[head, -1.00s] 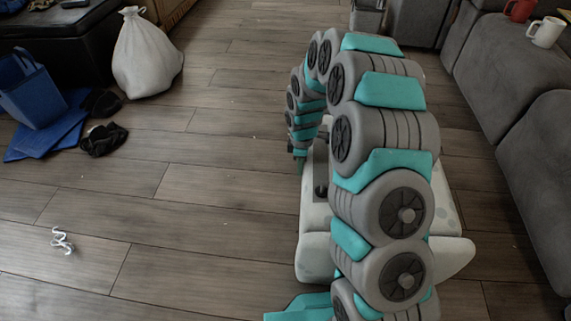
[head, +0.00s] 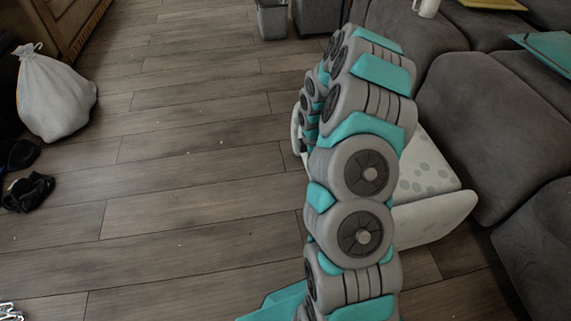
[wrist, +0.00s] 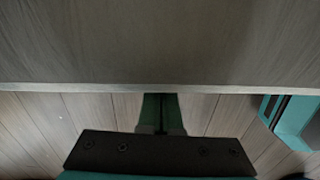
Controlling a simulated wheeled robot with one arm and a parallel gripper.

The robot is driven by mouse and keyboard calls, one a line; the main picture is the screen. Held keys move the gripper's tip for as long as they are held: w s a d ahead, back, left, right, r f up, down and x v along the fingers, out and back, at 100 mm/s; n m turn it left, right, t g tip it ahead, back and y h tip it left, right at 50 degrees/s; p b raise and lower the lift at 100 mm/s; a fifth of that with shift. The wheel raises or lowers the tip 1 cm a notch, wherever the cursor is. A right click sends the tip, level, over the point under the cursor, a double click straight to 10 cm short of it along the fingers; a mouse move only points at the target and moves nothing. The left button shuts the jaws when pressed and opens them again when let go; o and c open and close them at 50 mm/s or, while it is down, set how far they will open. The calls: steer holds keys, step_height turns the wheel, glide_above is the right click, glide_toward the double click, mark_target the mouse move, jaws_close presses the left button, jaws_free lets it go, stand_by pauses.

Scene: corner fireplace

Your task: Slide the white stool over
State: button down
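The white stool (head: 432,217), with grey dots on its top, stands on the floor behind my arm in the head view. The arm hides its middle, and its right side is close against the grey sofa; I cannot tell if they touch. My gripper is hidden behind the arm in the head view. In the wrist view the green fingers of my gripper (wrist: 160,112) are together, with only a thin dark line between them. A broad grey surface (wrist: 160,45) with a straight lower edge fills the top there, close to the fingertips; I cannot tell for sure that it is the stool.
The grey sofa (head: 470,120) lines the right side. A white sack (head: 57,95) and dark shoes (head: 28,190) lie at the left. A grey bin (head: 272,20) stands at the back. The wooden floor (head: 200,180) left of the stool is mostly clear.

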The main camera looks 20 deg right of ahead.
steer(key=d, duration=0.2)
steer(key=s+d, duration=0.1)
steer(key=d, duration=0.1)
steer(key=shift+w, duration=0.1)
